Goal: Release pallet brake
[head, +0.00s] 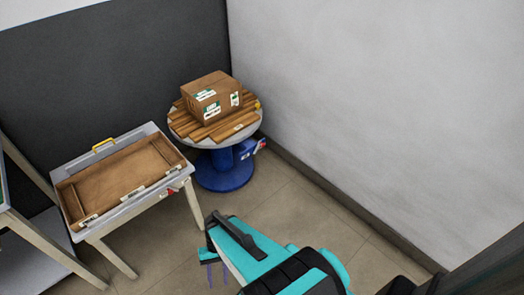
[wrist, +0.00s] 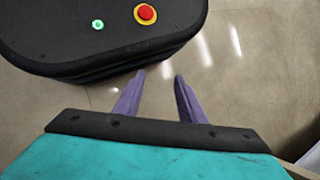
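A round pallet turntable (head: 184,133) stands in the corner on a blue pedestal (head: 222,174). Wooden slats (head: 222,131) cover its top, and a cardboard box (head: 212,98) sits on them. A small yellow part (head: 257,104) shows at the top's right edge. A blue box with pale and red marks (head: 247,149) is on the pedestal's right side. I cannot tell which part is the brake. My gripper (head: 213,274) is at the bottom of the head view, well apart from the turntable. In the wrist view its purple fingers (wrist: 160,76) are spread with nothing between them.
A grey table (head: 107,226) with a shallow wooden tray (head: 73,203) and a yellow handle (head: 103,145) stands left of the turntable. A pale wall (head: 380,110) bounds the right. Tiled floor (head: 285,225) is clear in front of the turntable.

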